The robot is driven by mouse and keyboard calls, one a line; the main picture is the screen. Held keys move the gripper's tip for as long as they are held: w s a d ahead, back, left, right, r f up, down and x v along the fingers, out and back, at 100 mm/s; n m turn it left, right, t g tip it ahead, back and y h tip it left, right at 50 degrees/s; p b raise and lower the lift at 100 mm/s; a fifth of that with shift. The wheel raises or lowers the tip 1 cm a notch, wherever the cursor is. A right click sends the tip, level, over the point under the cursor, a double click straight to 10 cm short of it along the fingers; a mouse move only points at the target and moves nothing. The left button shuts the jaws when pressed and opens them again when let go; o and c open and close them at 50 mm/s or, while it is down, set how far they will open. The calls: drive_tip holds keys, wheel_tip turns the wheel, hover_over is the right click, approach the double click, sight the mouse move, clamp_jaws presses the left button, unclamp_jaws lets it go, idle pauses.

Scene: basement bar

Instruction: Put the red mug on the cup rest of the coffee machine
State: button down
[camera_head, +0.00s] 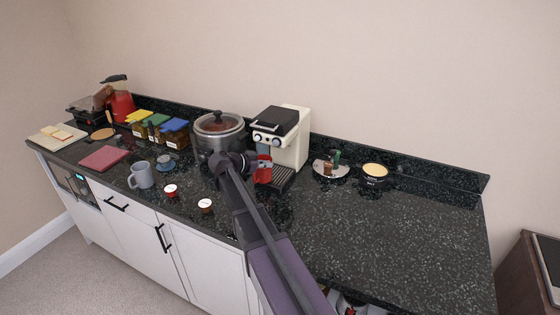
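The cream and black coffee machine (296,140) stands against the back of the dark counter. Its dark cup rest (284,178) juts out at the front. The red mug (264,170) shows just right of my gripper (246,163), at the left front of the machine and overlapping the cup rest's left part in the picture. My wrist and arm hide part of the mug. My fingers are too small and too covered to tell whether they are open or closed on it. I cannot tell whether the mug touches the cup rest.
A steel slow cooker (219,128) stands close left of the machine. A grey mug (142,175), a small blue cup (165,162) and two pods (171,190) are on the left counter. The right front counter is clear.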

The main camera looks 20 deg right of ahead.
drive_tip(key=shift+w+d, duration=0.1)
drive_tip(key=shift+d, duration=0.6)
drive_tip(key=shift+d, duration=0.15)
drive_tip(key=d, duration=0.3)
drive_tip(key=shift+w+d, duration=0.15)
drive_tip(key=shift+w, duration=0.15)
drive_tip(key=shift+d+f, duration=0.1)
drive_tip(key=shift+d, duration=0.05)
drive_tip(key=shift+f+b, duration=0.2)
drive_tip(key=shift+b, duration=0.15)
drive_tip(key=c, duration=0.8)
unclamp_jaws()
drive_tip(key=shift+r, duration=0.15)
